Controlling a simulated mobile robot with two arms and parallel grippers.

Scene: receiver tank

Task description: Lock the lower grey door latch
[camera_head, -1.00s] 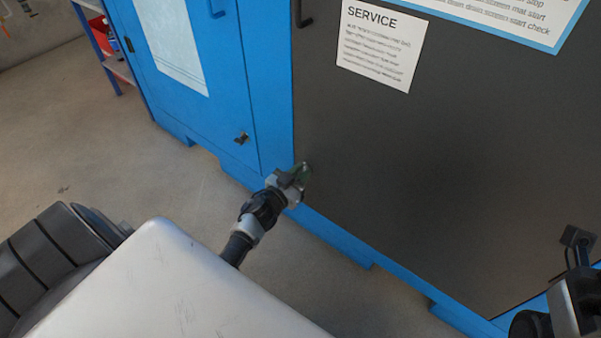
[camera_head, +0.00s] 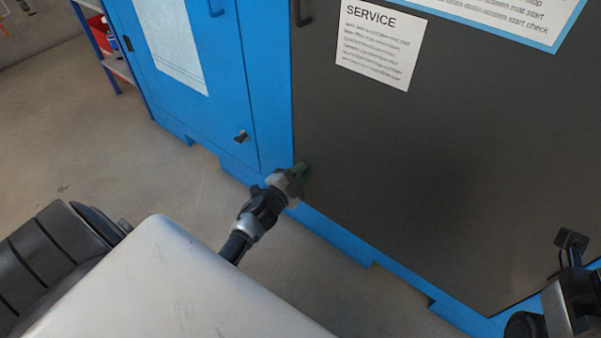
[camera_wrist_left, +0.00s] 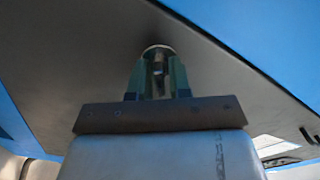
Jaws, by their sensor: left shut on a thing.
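The grey door (camera_head: 430,160) is a large dark panel on the blue cabinet and looks closed. My left gripper (camera_head: 300,170) is at the door's lower left corner. In the left wrist view, its greenish fingers (camera_wrist_left: 158,78) are shut on the lower latch (camera_wrist_left: 157,58), a small metal part with a round base on the door face. In the head view the gripper hides the latch.
A blue door with its own small latch (camera_head: 241,136) stands left of the grey door. A dark handle (camera_head: 301,14) sits higher on the grey door. A service sheet (camera_head: 380,45) is on the grey door. A shelf (camera_head: 115,65) stands at the upper left. The floor (camera_head: 100,160) before the cabinet is clear.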

